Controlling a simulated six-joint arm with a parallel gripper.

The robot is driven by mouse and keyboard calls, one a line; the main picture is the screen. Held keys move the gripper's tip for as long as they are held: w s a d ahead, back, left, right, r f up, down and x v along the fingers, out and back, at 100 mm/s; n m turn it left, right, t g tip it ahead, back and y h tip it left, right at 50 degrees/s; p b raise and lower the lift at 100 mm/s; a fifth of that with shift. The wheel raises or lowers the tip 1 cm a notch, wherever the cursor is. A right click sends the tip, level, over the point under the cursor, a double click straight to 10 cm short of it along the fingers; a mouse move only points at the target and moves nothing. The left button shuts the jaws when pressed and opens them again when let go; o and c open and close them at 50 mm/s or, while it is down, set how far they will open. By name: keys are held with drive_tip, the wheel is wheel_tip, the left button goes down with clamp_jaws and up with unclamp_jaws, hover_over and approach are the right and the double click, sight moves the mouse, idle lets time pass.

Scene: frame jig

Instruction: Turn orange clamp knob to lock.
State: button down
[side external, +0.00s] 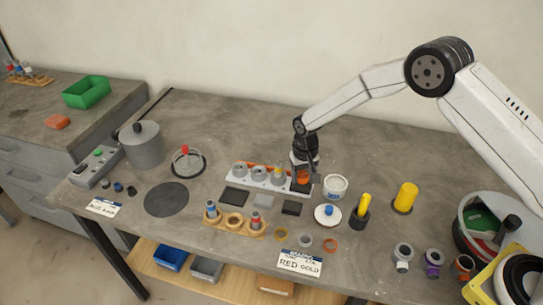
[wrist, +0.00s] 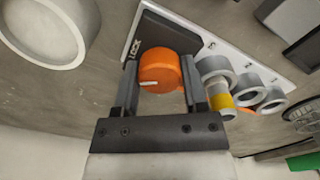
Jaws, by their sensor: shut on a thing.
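The orange clamp knob (wrist: 162,72) stands at the end of the white frame jig (wrist: 235,57), next to a dark plate marked LOCK (wrist: 165,32). A pale line on the knob's face points left in the wrist view. My gripper (wrist: 160,85) is shut on the knob, with one finger on each side of it. In the side external view my gripper (side external: 303,178) reaches down over the right end of the jig (side external: 262,180). The knob (side external: 302,174) shows there only partly between the fingers.
Grey rings (wrist: 215,70) and a yellow-banded post (wrist: 222,102) stand close to my right finger in the wrist view. A white tub (side external: 335,187) stands just right of the jig. Dark and grey plates (side external: 235,196) lie in front. A grey pot (side external: 142,145) stands far left.

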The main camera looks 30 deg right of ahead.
sight(303, 175)
drive_tip(key=m, duration=0.6)
drive_tip(key=shift+m, duration=0.3)
idle(0.4)
drive_tip(key=shift+c, duration=0.7)
unclamp_jaws()
drive_tip(key=shift+r, duration=0.15)
drive_tip(key=shift+r, duration=3.75)
drive_tip(key=shift+s+r, duration=0.1)
